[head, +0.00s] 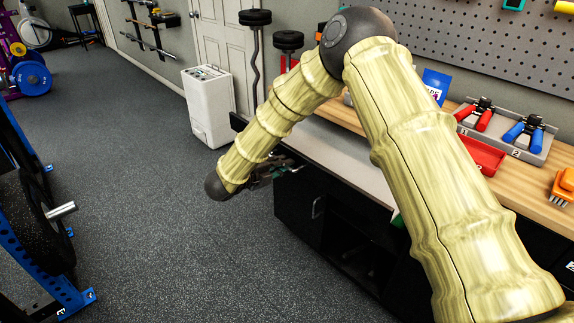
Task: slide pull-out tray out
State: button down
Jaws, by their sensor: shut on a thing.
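The pull-out tray (345,158) is a pale grey flat board. It sticks out from below the front edge of the wooden bench top, above black cabinets. My gripper (288,169) is at the tray's front edge, left of the picture's middle, and is shut on that edge. My tan arm hides part of the gripper and much of the tray, so the exact grip on the edge is not clear.
The wooden bench top (513,185) holds a grey holder (540,146) with red and blue hand grips, a red tray (483,156) and an orange brush (563,187). A white bin (208,105) stands behind. Open dark floor (170,240) lies left; a weight rack (45,240) borders it.

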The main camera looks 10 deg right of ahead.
jog(key=v, duration=0.2)
jog(key=shift+s+a+f, duration=0.2)
jog(key=shift+s+a, duration=0.05)
jog(key=shift+a, duration=0.15)
jog(key=c, duration=1.5)
grip_release()
jog(key=shift+c, duration=0.2)
jog(key=shift+a, duration=0.1)
jog(key=v, duration=1.1)
jog(key=shift+s+a, duration=0.25)
jog(key=shift+s, duration=0.05)
